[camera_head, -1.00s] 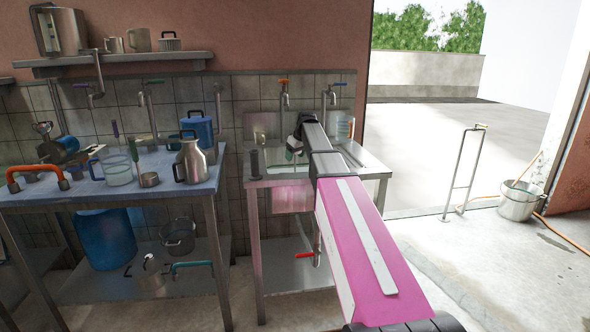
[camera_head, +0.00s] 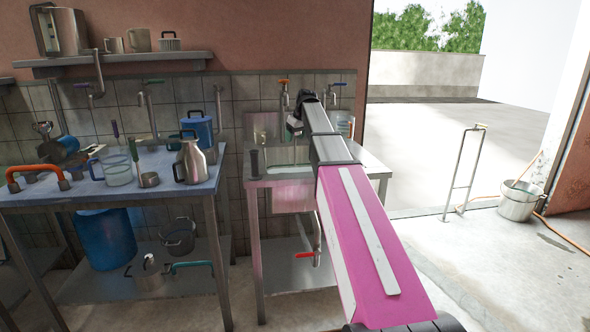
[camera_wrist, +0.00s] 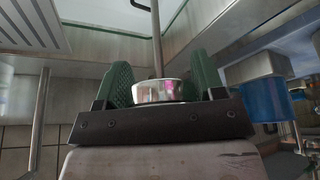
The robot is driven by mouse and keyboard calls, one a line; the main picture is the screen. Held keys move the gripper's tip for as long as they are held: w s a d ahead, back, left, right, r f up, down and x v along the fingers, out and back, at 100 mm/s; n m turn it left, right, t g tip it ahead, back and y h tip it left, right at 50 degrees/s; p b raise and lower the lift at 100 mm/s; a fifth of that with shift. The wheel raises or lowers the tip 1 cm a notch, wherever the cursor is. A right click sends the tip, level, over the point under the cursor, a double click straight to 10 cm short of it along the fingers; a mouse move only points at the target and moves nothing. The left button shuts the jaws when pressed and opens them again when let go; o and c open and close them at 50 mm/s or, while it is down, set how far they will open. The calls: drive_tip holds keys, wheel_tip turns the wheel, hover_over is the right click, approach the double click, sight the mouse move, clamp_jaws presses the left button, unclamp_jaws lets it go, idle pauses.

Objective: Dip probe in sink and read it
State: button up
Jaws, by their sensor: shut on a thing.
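My gripper (camera_head: 294,124) is above the steel sink (camera_head: 262,180) in the head view, largely hidden by my own arm. In the wrist view its two green fingers (camera_wrist: 158,82) are shut on the probe (camera_wrist: 158,91), which has a round, shiny metal head. The probe's thin rod (camera_wrist: 156,42) runs away from the fingers towards a pale surface with a metal border, which looks like the sink basin. I cannot tell whether the tip touches water. No reading on the probe is legible.
Taps (camera_head: 284,97) stand behind the sink against the tiled wall. A blue-topped table (camera_head: 115,195) at left holds a steel jug (camera_head: 190,162), a blue pot (camera_head: 198,130) and a measuring jug (camera_head: 117,170). Open floor lies to the right, with a bucket (camera_head: 518,205).

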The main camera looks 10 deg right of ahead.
drive_tip(key=shift+r, duration=2.8)
